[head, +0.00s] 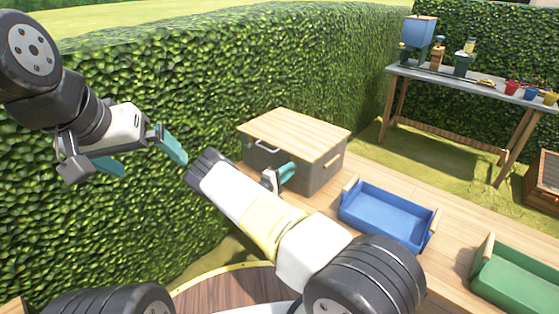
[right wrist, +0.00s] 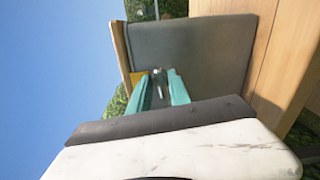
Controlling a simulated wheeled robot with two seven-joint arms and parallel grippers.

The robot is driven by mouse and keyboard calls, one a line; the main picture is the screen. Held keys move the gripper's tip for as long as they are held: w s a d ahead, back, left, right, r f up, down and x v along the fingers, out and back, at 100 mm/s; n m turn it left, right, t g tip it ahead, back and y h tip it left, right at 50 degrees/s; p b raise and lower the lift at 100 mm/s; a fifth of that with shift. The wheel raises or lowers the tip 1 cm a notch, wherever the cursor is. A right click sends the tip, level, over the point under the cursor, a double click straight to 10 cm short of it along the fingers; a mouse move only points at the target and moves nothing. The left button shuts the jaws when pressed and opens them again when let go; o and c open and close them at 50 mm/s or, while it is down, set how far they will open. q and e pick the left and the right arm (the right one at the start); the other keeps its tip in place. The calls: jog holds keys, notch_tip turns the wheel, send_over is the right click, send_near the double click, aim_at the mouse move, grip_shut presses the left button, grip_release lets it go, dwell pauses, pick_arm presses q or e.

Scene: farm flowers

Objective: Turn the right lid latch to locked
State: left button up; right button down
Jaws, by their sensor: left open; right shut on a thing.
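A grey box (head: 322,172) with a pale wooden lid (head: 295,132) stands on the deck, lid down. Its grey wall (right wrist: 205,45) and lid edge (right wrist: 122,52) show turned sideways in the right wrist view. My right gripper (head: 284,175) is at the box's front, below the lid edge. In the right wrist view its teal fingers (right wrist: 162,92) are shut on the small grey metal right lid latch (right wrist: 158,84). The fingers partly hide the latch, and I cannot tell how far it is turned. My left gripper (head: 146,165) is open and empty before the hedge.
A metal handle (head: 268,147) is on the box's front. A blue crate (head: 385,217) and a green crate (head: 515,275) stand to the right on the wooden deck (head: 460,232). A tall hedge (head: 130,75) runs behind. A table (head: 450,78) with pots stands at the back right.

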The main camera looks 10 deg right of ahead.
jog(key=shift+a+f+m, duration=0.1)
jog(key=shift+m, duration=0.5)
jog(key=c, duration=1.3)
grip_release()
jog(key=shift+o, duration=0.2)
jog(key=v, duration=0.7)
jog(key=shift+s+a, duration=0.25)
jog(key=shift+a, duration=0.05)
